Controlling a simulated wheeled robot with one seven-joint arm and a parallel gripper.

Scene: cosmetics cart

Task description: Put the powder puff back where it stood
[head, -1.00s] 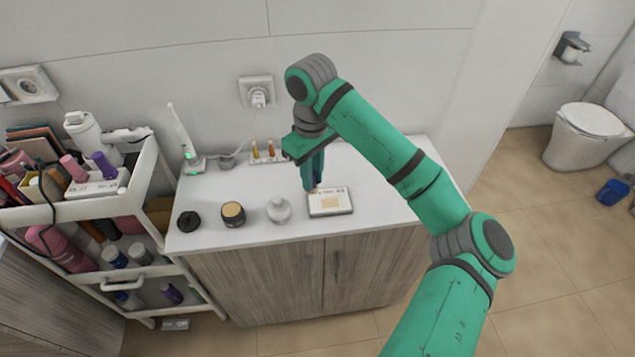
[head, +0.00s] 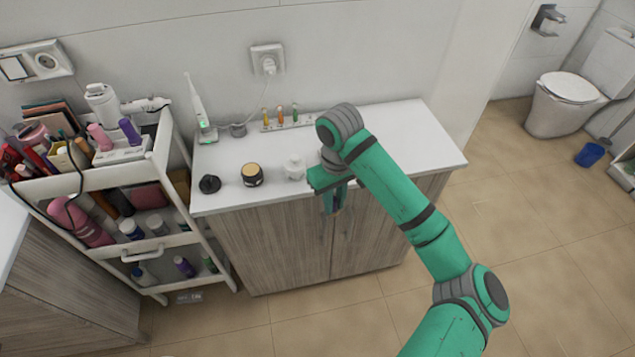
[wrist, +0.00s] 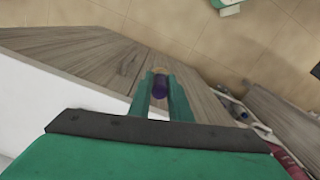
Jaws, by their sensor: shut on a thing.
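My gripper (head: 334,203) is in front of the counter's front edge, over the upper part of the cabinet doors. In the wrist view its fingers (wrist: 160,92) are shut on a small dark purple thing with a tan end, which I take to be the powder puff (wrist: 159,88). The puff is too small to make out in the head view. The white counter top (head: 400,140) lies behind the gripper. The flat pale box on it is hidden behind my arm now.
A black lid-like thing (head: 210,184), a dark jar with a tan top (head: 252,175) and a white jar (head: 294,167) stand along the counter's front. A toothbrush (head: 201,110) and a vial rack (head: 288,124) stand behind. A full cart (head: 110,178) is at left.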

